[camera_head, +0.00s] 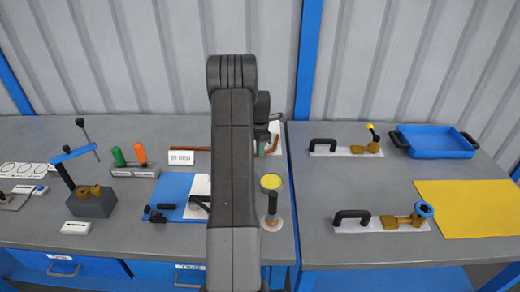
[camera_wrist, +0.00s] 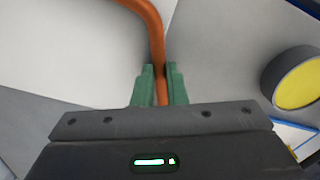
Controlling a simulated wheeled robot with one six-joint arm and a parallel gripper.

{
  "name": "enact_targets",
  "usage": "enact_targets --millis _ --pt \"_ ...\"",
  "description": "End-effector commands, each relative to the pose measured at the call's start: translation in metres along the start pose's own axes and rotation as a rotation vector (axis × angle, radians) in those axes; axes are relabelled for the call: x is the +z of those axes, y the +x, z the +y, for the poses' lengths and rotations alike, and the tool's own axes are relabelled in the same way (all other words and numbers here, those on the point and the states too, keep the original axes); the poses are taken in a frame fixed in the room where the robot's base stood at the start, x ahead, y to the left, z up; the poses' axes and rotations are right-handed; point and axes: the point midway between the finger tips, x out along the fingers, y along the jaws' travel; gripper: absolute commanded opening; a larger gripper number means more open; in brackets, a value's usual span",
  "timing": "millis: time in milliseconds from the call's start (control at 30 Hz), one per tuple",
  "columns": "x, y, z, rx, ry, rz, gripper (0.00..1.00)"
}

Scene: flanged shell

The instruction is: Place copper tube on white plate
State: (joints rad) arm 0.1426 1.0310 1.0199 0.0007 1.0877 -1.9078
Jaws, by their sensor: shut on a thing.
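My gripper (camera_wrist: 160,75) has green fingers shut on a bent copper tube (camera_wrist: 148,18). In the wrist view the tube rises from between the fingertips and curves to the upper left. In the head view a copper-coloured end (camera_head: 274,148) shows just right of my arm, near the back of the bench, and a straight copper-coloured length (camera_head: 190,149) shows left of it. My arm hides whether these join. A white plate (camera_head: 203,183) lies on a blue mat, partly behind my arm. Another white surface (camera_head: 275,126) shows behind the gripper; I cannot tell its extent.
A yellow-topped post (camera_head: 271,182) stands close by, also at right in the wrist view (camera_wrist: 297,80). A grey block (camera_head: 92,204) and a stand with green and orange handles (camera_head: 136,171) are left. The right bench holds two clamps, a blue tray (camera_head: 432,154) and a yellow sheet (camera_head: 468,208).

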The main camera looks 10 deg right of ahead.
Motion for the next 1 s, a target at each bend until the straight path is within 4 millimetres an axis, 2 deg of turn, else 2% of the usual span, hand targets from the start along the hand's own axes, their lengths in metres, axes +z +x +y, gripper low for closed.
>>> enact_targets --millis 33,67,167,433,567,667,1000 --pt "0.0 0.003 0.0 0.0 0.0 0.0 0.0" --pt "0.0 0.002 0.0 0.0 0.0 0.0 0.16" --pt "0.0 0.002 0.0 0.0 0.0 0.0 0.34" --pt "0.0 0.001 0.0 0.0 0.0 0.0 0.34" --pt "0.0 -0.006 0.001 0.003 0.0 -0.001 0.34" --pt "0.0 -0.022 0.001 0.005 0.0 -0.002 0.34" --pt "0.0 -0.093 0.001 0.004 0.0 -0.001 0.34"
